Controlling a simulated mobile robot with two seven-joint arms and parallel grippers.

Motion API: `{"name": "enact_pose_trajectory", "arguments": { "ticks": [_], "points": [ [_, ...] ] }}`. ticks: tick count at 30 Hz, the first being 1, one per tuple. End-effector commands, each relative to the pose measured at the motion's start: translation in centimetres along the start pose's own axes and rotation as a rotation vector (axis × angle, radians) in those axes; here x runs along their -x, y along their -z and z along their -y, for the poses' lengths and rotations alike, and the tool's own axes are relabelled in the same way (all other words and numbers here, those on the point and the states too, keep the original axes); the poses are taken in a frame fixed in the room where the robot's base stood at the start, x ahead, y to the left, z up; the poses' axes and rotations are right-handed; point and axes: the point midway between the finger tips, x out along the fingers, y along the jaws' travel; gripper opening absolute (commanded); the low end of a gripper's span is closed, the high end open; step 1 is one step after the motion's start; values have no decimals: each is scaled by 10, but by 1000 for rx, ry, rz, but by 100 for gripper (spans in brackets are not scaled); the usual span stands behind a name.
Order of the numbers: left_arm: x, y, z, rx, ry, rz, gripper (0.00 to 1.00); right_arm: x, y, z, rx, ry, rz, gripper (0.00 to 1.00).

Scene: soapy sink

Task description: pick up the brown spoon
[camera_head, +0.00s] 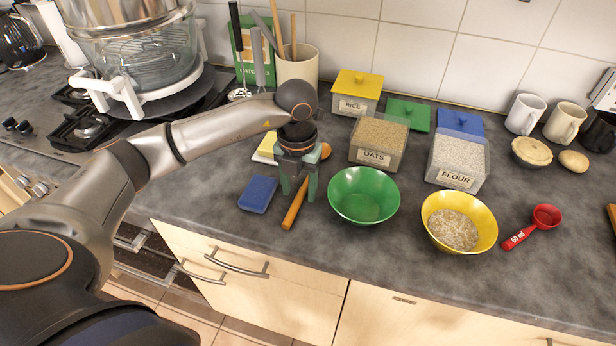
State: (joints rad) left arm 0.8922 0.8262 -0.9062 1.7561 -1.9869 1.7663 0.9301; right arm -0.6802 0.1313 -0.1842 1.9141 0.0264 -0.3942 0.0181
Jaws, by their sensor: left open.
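The brown spoon (294,206) lies on the grey counter between a blue block and the green bowl. Its orange-brown handle points toward the counter's front edge, and a rounded brown end shows behind my gripper. My left gripper (298,192) is open and points down over the spoon, with one finger on each side of it as seen from the head. The gripper hides the middle of the spoon. I cannot tell whether the fingers touch it. My right gripper is not in view.
The blue block (258,194) lies close on the left and the green bowl (363,196) close on the right. A yellow bowl (459,222), a red measuring scoop (533,226), the oats container (378,142) and the flour container (458,160) stand farther right. A utensil crock (297,68) stands behind.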

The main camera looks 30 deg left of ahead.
Motion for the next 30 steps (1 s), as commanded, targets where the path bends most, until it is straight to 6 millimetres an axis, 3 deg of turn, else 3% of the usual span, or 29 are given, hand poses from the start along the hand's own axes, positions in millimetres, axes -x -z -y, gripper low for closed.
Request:
{"name": "enact_pose_trajectory", "arguments": {
  "ticks": [10, 24, 30],
  "points": [
    [-9, 0, 0, 0, 1, 1, 55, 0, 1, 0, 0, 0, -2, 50],
    [-8, 0, 0, -1, 1, 1, 2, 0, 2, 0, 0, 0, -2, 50],
    [-8, 0, 0, -1, 1, 1, 0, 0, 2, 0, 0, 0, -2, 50]
  ]
}}
